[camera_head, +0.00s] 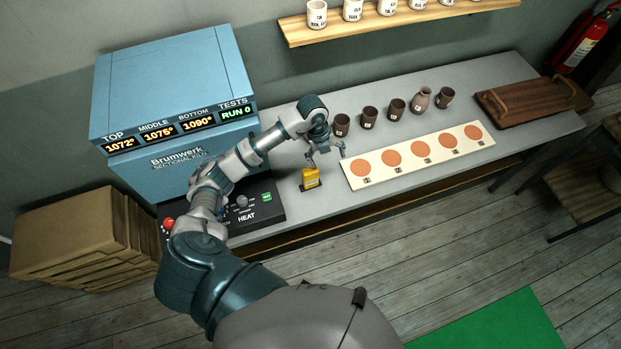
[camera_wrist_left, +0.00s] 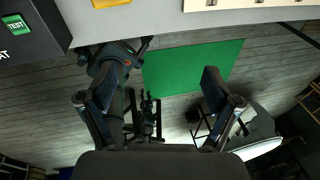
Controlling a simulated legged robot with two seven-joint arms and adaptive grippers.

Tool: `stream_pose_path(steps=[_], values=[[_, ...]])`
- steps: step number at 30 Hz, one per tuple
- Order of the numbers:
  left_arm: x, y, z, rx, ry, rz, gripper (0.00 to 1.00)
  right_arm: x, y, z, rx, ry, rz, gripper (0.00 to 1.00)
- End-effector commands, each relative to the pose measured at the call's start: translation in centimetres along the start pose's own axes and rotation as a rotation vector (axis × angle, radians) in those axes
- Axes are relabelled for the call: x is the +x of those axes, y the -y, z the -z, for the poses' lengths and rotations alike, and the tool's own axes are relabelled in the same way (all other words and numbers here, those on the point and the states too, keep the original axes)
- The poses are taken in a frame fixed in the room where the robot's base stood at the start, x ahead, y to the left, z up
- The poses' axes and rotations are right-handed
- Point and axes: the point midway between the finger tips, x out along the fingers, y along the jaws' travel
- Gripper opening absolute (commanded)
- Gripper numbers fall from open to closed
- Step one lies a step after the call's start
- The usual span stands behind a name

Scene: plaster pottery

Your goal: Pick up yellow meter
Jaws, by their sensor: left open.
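The yellow meter (camera_head: 311,178) stands on a small dark pad near the front edge of the grey bench, right of the heat panel. In the left wrist view only a bit of the yellow meter (camera_wrist_left: 110,3) shows at the top edge. My left gripper (camera_head: 326,153) is open and empty, above the bench and a little up and right of the meter in the head view. In the left wrist view its fingers (camera_wrist_left: 158,78) are spread, with floor and a green mat behind them. My right gripper is in neither view.
The blue kiln (camera_head: 175,100) and the heat panel (camera_head: 262,205) stand left of the meter. A board with orange discs (camera_head: 420,149) lies to the right, with several brown cups (camera_head: 369,117) behind it. A cup shelf (camera_head: 400,22) hangs above.

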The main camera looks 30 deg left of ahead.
Motion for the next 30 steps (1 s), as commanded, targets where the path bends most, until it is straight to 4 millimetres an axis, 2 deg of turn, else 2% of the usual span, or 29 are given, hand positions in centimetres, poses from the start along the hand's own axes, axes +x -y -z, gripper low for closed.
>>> stream_pose_path(steps=[1,3,7,21,30], values=[[-0.9,-1.4,-1.6,-0.044,0.047,-0.072,0.90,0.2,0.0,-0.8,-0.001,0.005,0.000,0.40],[-1.8,-2.9,-3.0,-0.094,0.094,-0.148,0.90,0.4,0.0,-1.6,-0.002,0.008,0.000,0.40],[-1.7,-4.2,-3.9,-0.132,0.124,-0.205,0.90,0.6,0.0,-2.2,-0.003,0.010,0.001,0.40],[8.1,-6.2,-4.9,-0.129,0.120,-0.203,0.90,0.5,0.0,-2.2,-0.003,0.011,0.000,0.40],[10.2,-6.6,-5.2,-0.128,0.120,-0.202,0.90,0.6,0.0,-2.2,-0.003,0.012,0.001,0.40]])
